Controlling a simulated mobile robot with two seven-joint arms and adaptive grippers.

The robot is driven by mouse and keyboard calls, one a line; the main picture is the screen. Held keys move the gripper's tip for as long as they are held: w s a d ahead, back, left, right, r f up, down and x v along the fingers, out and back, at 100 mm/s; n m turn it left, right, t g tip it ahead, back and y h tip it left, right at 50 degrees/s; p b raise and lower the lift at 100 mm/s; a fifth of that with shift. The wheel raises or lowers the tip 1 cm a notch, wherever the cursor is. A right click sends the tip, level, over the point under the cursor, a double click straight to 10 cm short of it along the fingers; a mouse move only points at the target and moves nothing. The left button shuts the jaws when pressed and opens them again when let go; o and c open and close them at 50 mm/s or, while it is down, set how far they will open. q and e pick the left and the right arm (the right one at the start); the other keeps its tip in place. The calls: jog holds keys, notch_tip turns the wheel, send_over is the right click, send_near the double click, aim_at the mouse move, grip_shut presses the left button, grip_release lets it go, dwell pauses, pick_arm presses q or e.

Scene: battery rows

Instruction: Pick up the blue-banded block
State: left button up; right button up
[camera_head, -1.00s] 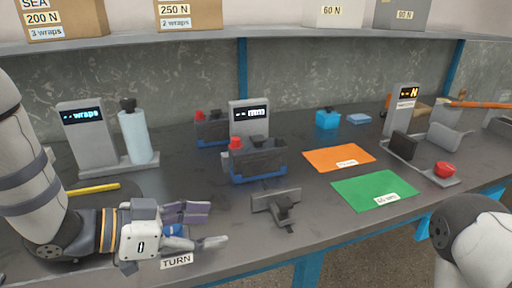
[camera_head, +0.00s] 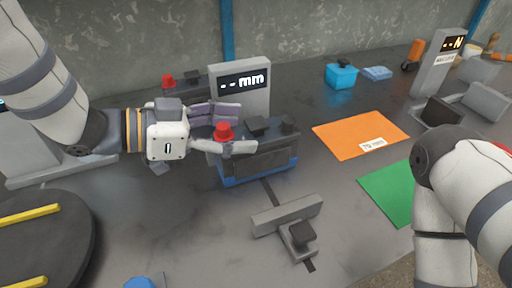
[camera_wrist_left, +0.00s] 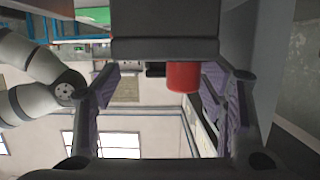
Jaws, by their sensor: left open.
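A dark block with a blue band along its bottom (camera_head: 257,172) stands upright on the grey bench, in front of the mm display. A red knob (camera_head: 223,131) sits at the left of its top. My left gripper (camera_head: 235,128) is open at the block's upper left, its fingers on either side of the red knob; I cannot tell whether they touch. In the left wrist view the red knob (camera_wrist_left: 183,77) shows between the spread fingers, below a dark body (camera_wrist_left: 165,47) that looks like the block upside down. My right arm shows at the right, its gripper out of frame.
A second red-knobbed dark block (camera_head: 181,84) is partly hidden behind my gripper. The mm display (camera_head: 240,86) stands behind. A grey T-shaped fixture (camera_head: 287,216) is in front. Orange (camera_head: 350,128) and green (camera_head: 392,190) mats lie right. A round dark disc (camera_head: 70,225) is at left.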

aim_at(246, 126)
pick_arm(q)
jog(key=x, duration=0.4)
jog(key=shift+w+d, duration=0.2)
grip_shut()
jog(key=shift+r, duration=0.2)
